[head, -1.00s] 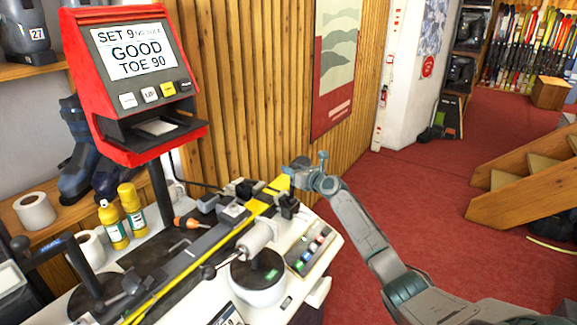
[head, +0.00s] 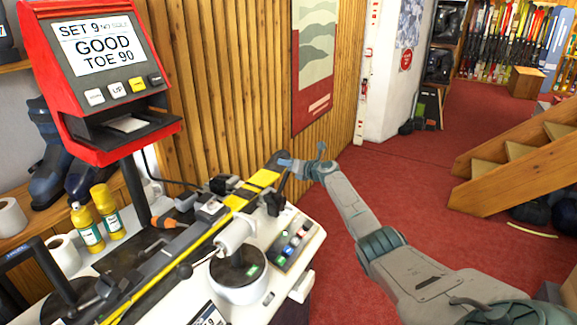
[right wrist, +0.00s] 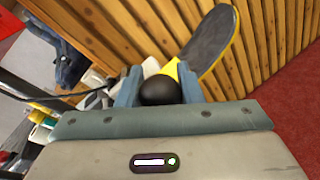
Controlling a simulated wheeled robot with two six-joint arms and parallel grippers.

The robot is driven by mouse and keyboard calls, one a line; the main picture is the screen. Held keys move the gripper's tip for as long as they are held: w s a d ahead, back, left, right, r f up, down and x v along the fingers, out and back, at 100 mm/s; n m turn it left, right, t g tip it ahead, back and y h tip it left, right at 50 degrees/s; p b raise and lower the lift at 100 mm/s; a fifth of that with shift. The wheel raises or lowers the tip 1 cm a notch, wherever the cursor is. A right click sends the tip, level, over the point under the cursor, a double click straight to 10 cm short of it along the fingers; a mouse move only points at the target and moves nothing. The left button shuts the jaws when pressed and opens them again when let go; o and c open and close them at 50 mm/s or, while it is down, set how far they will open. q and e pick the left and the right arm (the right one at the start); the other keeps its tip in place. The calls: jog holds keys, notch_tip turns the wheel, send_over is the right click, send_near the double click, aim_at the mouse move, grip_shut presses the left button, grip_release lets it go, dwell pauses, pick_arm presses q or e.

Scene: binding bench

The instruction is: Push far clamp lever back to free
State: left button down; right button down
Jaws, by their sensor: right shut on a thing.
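My right gripper (head: 285,164) is at the far end of the yellow and black ski (head: 238,202), above the bench's far edge. In the right wrist view its fingers (right wrist: 160,90) are shut on a round black knob (right wrist: 160,91), seemingly the far clamp lever's. The lever's shaft is hidden behind the gripper. The ski's dark, yellow-edged tip (right wrist: 212,42) shows just beyond the knob. A black clamp part (head: 272,202) stands beside the ski, near the gripper. My left gripper is not in view.
A red display unit (head: 100,75) reads "GOOD TOE 90". A white round-based device (head: 238,275) and a button panel (head: 290,245) sit on the bench. Yellow bottles (head: 87,228) stand at left. A wood-panelled wall (head: 225,100) rises behind; red floor lies open to the right.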

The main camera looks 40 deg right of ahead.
jog(key=shift+w+a, duration=0.3)
jog(key=shift+f, duration=0.1)
jog(key=c, duration=1.3)
grip_release()
jog(key=shift+w, duration=0.1)
jog(key=o, duration=0.3)
jog(key=shift+w+a+f, duration=0.15)
jog(key=shift+w+f, duration=0.1)
jog(key=shift+w, duration=0.05)
jog(key=shift+s+d, duration=0.2)
jog(key=shift+s, duration=0.4)
jog(key=v, duration=0.9)
jog(key=shift+s+p, duration=0.3)
jog(key=shift+s, duration=0.05)
